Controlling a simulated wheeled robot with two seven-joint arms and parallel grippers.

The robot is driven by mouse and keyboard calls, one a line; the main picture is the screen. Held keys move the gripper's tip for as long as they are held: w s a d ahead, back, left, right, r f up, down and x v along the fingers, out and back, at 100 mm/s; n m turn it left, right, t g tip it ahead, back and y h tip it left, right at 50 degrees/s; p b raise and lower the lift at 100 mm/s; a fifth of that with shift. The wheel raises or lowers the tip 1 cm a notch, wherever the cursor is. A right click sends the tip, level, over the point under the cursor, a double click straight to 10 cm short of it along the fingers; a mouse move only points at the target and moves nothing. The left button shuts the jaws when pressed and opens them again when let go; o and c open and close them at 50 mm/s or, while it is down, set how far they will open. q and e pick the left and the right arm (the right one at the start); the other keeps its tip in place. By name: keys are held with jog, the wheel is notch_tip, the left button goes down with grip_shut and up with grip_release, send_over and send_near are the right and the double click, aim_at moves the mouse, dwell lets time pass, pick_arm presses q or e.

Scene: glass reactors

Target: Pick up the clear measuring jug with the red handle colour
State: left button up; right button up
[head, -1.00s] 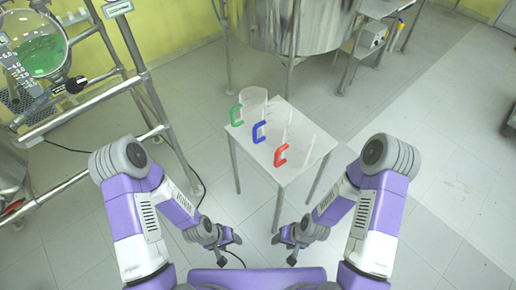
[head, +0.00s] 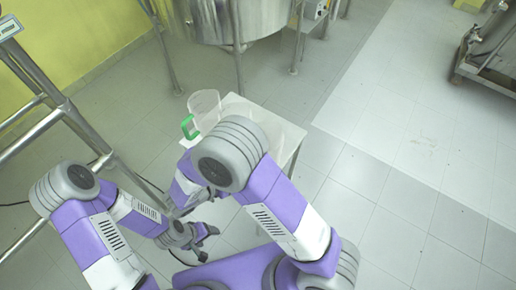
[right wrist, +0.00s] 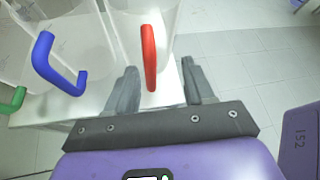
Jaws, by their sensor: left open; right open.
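The clear measuring jug with the red handle (right wrist: 150,58) is at the top middle of the right wrist view, on a white table (right wrist: 100,103). In the head view my right arm hides it. My right gripper (right wrist: 158,76) is open, with one finger on each side of the red handle in the picture; I cannot tell whether they touch. In the head view my right gripper is hidden behind its arm. My left gripper (head: 207,241) is open and empty, low in front of the table.
A clear jug with a blue handle (right wrist: 58,66) stands left of the red one. A green-handled jug (head: 204,108) stands at the table's far left corner. A steel vessel (head: 245,18) stands behind, and a metal frame (head: 70,112) at the left.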

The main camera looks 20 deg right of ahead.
jog(key=shift+n+t, duration=0.3)
jog(key=shift+t, duration=0.3)
jog(key=w+d, duration=0.2)
jog(key=w+d+f+b, duration=0.1)
jog(key=w+d, duration=0.1)
jog(key=d, duration=0.1)
jog(key=shift+w+d, duration=0.15)
jog(key=shift+w, duration=0.1)
grip_shut()
